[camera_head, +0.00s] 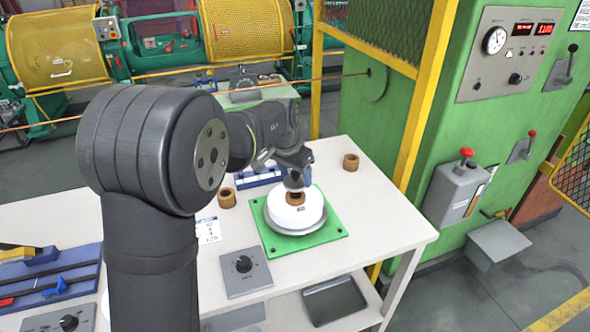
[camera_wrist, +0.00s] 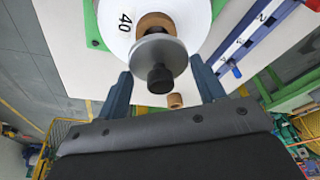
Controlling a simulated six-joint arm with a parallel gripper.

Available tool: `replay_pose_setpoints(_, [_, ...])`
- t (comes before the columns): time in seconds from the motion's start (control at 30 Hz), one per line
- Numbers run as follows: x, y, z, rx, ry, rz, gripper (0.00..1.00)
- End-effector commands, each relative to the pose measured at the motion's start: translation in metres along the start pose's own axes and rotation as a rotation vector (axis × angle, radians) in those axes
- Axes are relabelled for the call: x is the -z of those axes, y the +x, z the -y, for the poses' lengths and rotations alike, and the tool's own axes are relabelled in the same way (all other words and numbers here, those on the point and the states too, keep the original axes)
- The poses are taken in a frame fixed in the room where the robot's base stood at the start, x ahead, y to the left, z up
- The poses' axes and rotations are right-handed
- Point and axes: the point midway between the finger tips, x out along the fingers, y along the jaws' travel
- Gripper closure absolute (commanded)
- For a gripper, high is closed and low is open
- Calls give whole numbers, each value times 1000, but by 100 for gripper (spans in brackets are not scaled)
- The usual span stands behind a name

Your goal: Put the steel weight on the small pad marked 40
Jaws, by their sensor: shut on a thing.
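My gripper (camera_wrist: 161,76) is shut on the steel weight (camera_wrist: 176,55), a grey disc with a black knob, with one finger on each side of it. The weight is in front of a white round piece (camera_wrist: 112,45) marked 40 and partly covers a brown ring (camera_wrist: 153,21) on it. In the head view, my gripper (camera_head: 294,180) is low over this white piece (camera_head: 312,207), close above the brown ring (camera_head: 295,199). The white piece rests on a grey round base (camera_head: 296,232) on a green plate (camera_head: 335,233). I cannot tell whether the weight touches anything below.
Two more brown rings, left (camera_head: 227,198) and back right (camera_head: 350,161), stand on the white table (camera_head: 392,222). A blue rack (camera_head: 258,177) is behind the plate. A grey dial box (camera_head: 244,272) and a paper label (camera_head: 208,230) are in front and left.

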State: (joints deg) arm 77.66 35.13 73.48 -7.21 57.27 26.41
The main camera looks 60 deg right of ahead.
Motion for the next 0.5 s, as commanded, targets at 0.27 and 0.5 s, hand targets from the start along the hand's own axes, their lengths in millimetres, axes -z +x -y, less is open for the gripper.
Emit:
replay_pose_setpoints(0.27, [-4, 16, 0, 0, 0, 0, 69])
replay_pose_setpoints(0.5, [-8, 29, 0, 0, 1, 0, 69])
